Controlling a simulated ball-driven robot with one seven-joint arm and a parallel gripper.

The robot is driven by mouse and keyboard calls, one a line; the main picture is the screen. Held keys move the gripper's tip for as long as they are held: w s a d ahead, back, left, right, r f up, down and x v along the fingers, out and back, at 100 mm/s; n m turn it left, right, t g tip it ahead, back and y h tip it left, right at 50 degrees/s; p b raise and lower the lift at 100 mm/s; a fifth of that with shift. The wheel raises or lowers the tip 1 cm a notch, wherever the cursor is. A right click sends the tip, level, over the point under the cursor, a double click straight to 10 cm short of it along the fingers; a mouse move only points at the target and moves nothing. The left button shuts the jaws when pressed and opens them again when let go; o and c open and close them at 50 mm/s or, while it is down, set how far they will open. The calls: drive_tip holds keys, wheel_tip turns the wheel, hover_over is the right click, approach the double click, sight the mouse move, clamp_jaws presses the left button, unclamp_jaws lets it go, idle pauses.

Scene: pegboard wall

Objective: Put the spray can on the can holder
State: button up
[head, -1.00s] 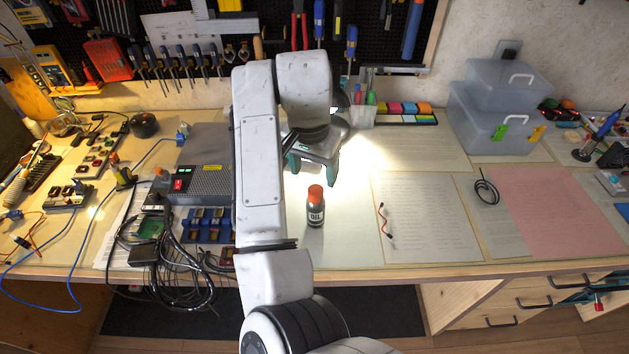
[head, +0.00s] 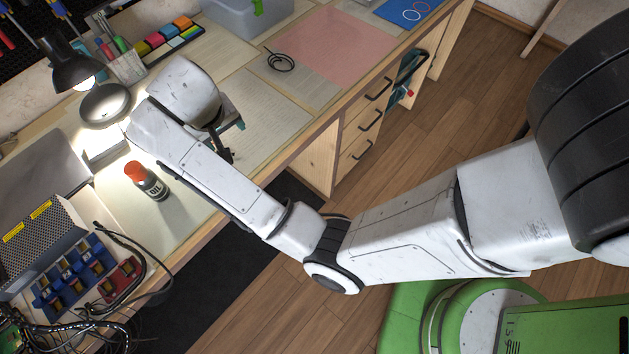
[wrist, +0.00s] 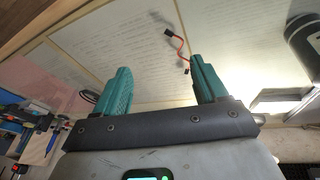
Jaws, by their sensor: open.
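The spray can (head: 153,186), dark with a red-orange cap and a pale label, stands upright on the workbench, left of my forearm in the head view. My gripper (head: 230,140) is over the bench to the right of the can, apart from it and partly hidden by my wrist. In the wrist view its two teal fingers (wrist: 162,88) are spread with nothing between them. A dark cylinder (wrist: 305,42) is cut off at the wrist view's upper right; I cannot tell if it is the can. I cannot make out a can holder in these frames.
A desk lamp (head: 78,68) shines beside a pen cup (head: 124,66). A perforated metal box (head: 38,245), blue parts bins (head: 75,280) and loose cables crowd the left. A red-black wire (wrist: 179,48) lies on papers beyond the fingers. The pink sheet (head: 322,50) is clear.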

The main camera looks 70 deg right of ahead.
drive_tip(key=shift+n, duration=0.9)
drive_tip(key=s+f, duration=0.1)
drive_tip(key=s, duration=0.1)
drive_tip(key=s+d+f, duration=0.1)
drive_tip(key=s, duration=0.1)
drive_tip(key=s+d+f, duration=0.1)
drive_tip(key=s+f, duration=0.1)
drive_tip(key=s, duration=0.1)
drive_tip(key=shift+d, duration=0.15)
drive_tip(key=s+f+n, duration=0.1)
drive_tip(key=s+f, duration=0.2)
drive_tip(key=s, duration=0.3)
drive_tip(key=shift+s+a+n+y, duration=0.2)
drive_tip(key=shift+s+n+y, duration=0.1)
drive_tip(key=shift+s, duration=0.1)
drive_tip(key=shift+o, duration=0.4)
drive_tip(key=s+a+f+n+y, duration=0.1)
drive_tip(key=s+a, duration=0.1)
drive_tip(key=s, duration=0.4)
drive_tip(key=s+a+f+n+g+y, duration=0.1)
drive_tip(key=s+a+f, duration=0.1)
drive_tip(key=s, duration=0.3)
drive_tip(key=shift+s+a, duration=0.35)
drive_tip(key=shift+a, duration=0.4)
drive_tip(key=shift+w, duration=0.1)
